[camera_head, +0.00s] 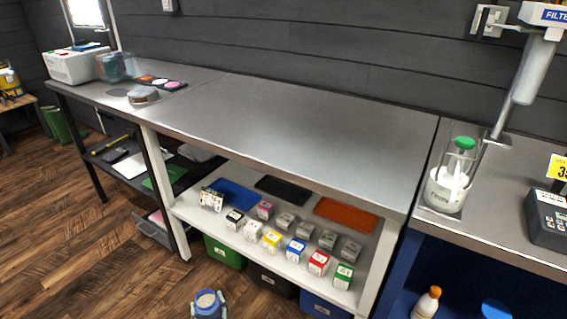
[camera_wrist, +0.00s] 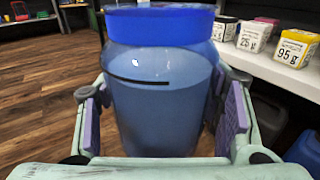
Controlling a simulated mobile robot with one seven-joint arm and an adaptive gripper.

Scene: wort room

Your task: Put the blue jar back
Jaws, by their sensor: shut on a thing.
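The blue jar (camera_wrist: 160,105) has a bright blue lid, a translucent blue body and a dark line on its side. It stands upright in the wrist view and fills the middle. My gripper (camera_wrist: 165,128) is shut on it, with a purple pad at each side of the body. In the head view the blue jar (camera_head: 208,301) shows at the bottom edge, in front of the shelf and over the floor. Its underside is hidden.
A bare grey worktop (camera_head: 290,120) runs along the wall. The shelf below bears several labelled boxes and a blue mat (camera_head: 236,195), a black mat (camera_head: 283,189) and an orange mat (camera_head: 345,215). Translucent jars (camera_head: 115,67) and a round tin (camera_head: 143,95) stand at the worktop's left.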

